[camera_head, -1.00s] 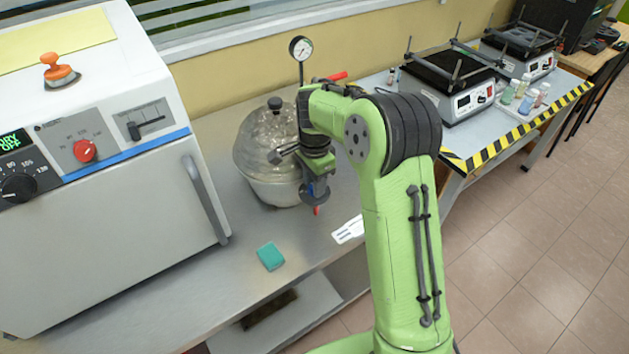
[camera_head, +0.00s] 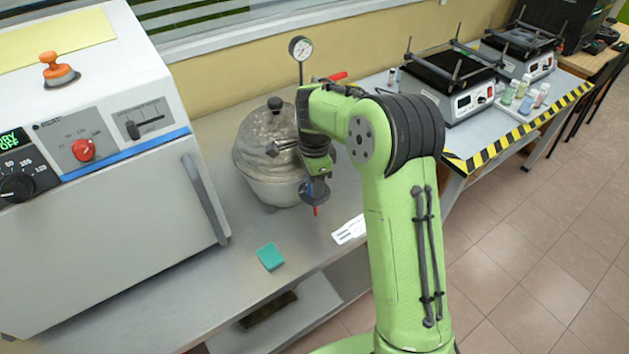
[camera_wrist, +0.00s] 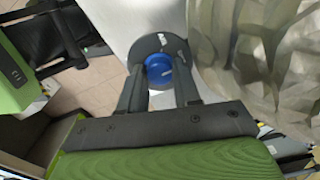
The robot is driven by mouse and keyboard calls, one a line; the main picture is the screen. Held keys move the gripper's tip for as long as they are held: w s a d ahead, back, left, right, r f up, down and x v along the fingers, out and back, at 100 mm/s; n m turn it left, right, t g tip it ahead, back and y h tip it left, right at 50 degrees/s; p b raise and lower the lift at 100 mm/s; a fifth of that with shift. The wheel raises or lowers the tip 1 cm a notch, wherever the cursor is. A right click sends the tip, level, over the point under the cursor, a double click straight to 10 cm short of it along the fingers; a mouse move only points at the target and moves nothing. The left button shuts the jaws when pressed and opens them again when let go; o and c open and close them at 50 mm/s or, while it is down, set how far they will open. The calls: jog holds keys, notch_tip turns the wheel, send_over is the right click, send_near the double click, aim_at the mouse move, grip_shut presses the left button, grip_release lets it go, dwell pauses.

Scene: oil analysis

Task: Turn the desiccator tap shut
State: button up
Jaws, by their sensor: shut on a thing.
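The desiccator (camera_head: 262,185) is a clear faceted vessel with a black lid knob, standing on the bench; its side fills the right of the wrist view (camera_wrist: 275,60). My gripper (camera_head: 314,194) is low beside its right side, mostly seen edge-on. In the wrist view my gripper (camera_wrist: 160,75) has one finger on each side of a round blue knob (camera_wrist: 158,70), which I take for the tap, and is shut on it. A dark grey round piece lies around the knob. A small red tip (camera_head: 316,211) shows below the gripper. The tap's angle is unclear.
A white oven (camera_head: 100,220) stands at the left. A teal block (camera_head: 270,257) and a white labelled card (camera_head: 349,230) lie near the bench's front edge. A gauge (camera_head: 300,48) on a stem stands behind my arm. Hotplate-like devices (camera_head: 450,85) stand at the back right.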

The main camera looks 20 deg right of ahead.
jog(key=o, duration=1.1)
jog(key=shift+c, duration=0.2)
notch_tip(320, 180, up, 16)
jog(key=p, duration=0.4)
jog(key=shift+f, duration=0.1)
jog(key=s+d+r+n+t+h, duration=0.1)
jog(key=s+r+n, duration=0.3)
jog(key=s, duration=0.3)
jog(key=s+r+n+t, duration=0.2)
jog(key=s+r+n, duration=0.1)
jog(key=s+n, duration=0.3)
jog(key=s+f+n+t, duration=0.1)
jog(key=s+f+n, duration=0.1)
jog(key=s, duration=0.5)
jog(key=s+f+n+t+y, duration=0.1)
jog(key=s+f+n, duration=0.1)
jog(key=s+n, duration=0.3)
jog(key=s, duration=0.3)
jog(key=shift+s+a+f+t, duration=0.15)
jog(key=shift+a+f+t, duration=0.05)
jog(key=shift+a+t, duration=0.15)
